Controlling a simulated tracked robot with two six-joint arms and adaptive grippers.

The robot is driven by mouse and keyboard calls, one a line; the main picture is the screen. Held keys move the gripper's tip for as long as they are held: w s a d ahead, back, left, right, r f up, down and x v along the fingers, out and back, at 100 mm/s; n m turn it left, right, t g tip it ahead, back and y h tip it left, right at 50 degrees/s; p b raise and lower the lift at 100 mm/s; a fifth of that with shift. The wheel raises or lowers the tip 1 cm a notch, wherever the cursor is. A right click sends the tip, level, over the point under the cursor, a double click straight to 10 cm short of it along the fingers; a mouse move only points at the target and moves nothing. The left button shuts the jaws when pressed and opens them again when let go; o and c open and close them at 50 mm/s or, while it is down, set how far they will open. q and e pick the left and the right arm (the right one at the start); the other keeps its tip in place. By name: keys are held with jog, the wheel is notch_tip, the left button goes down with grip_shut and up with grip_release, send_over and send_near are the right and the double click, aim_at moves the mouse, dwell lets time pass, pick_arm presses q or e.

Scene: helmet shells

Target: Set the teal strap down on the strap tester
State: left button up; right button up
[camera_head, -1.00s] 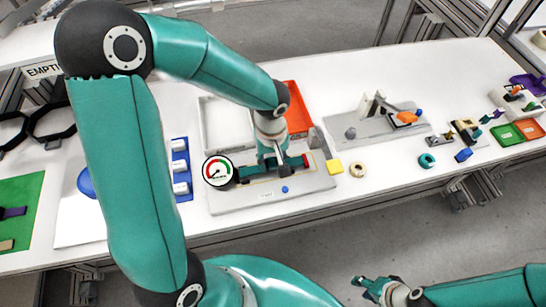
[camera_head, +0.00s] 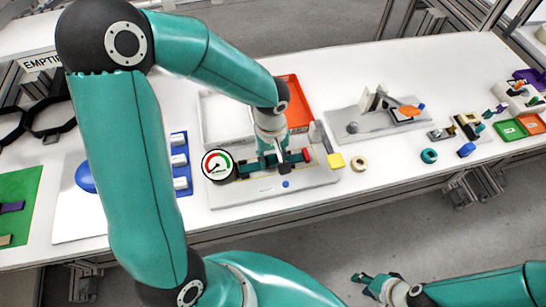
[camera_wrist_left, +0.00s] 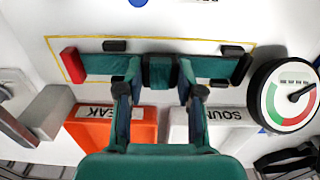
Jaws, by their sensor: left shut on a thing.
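The teal strap (camera_wrist_left: 215,67) lies lengthwise within the yellow outline of the strap tester in the left wrist view. Its dark middle piece (camera_wrist_left: 160,73) is between the fingers of my left gripper (camera_wrist_left: 159,78), which is shut on it. In the head view the strap tester (camera_head: 310,196) is a grey plate with a round gauge (camera_head: 217,166) at its left end. My left gripper (camera_head: 283,163) is low over the plate and partly hides the strap. Whether the strap fully rests on the tester is unclear. My right gripper (camera_head: 366,286) is off the table, its fingers too small to judge.
An orange-red tray (camera_head: 294,95) and a white tray (camera_head: 225,118) stand behind the tester. A grey block (camera_wrist_left: 52,110) is near the red end piece (camera_wrist_left: 73,65).

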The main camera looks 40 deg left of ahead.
pick_arm(q)
jog(key=shift+f, duration=0.15)
jog(key=o, duration=1.2)
